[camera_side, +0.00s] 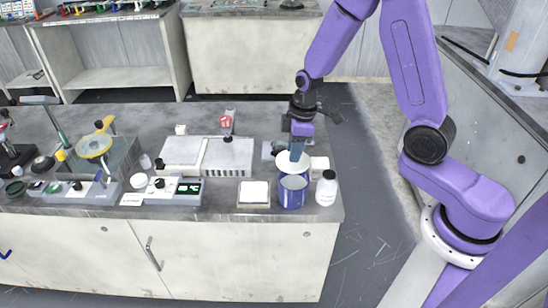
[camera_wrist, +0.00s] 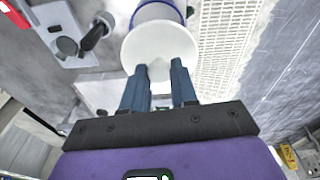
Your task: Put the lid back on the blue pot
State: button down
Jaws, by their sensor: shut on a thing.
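The blue pot (camera_side: 293,193) stands upright near the front right edge of the bench in the side view. The white round lid (camera_side: 284,166) is just above and behind the pot's top in that view. My gripper (camera_side: 297,152) points down and is shut on the lid. In the wrist view, the lid (camera_wrist: 160,45) is a broad white disc in front of the fingertips of my gripper (camera_wrist: 158,78). A white shape with a blue band shows beyond the disc there. Whether the lid touches the pot's rim cannot be told.
A white bottle (camera_side: 326,189) stands close to the right of the pot. A small square white-topped tray (camera_side: 254,194) lies to its left. A grey slotted unit (camera_side: 228,157) is farther left, with a control box (camera_side: 174,191) in front. Bench space behind the gripper looks clear.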

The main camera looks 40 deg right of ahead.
jog(key=shift+s+d, duration=0.15)
jog(key=shift+d, duration=0.1)
jog(key=shift+f, duration=3.15)
jog(key=shift+f, duration=0.2)
jog(key=shift+c, duration=1.6)
grip_release()
jog(key=shift+r, duration=0.1)
jog(key=shift+r, duration=3.45)
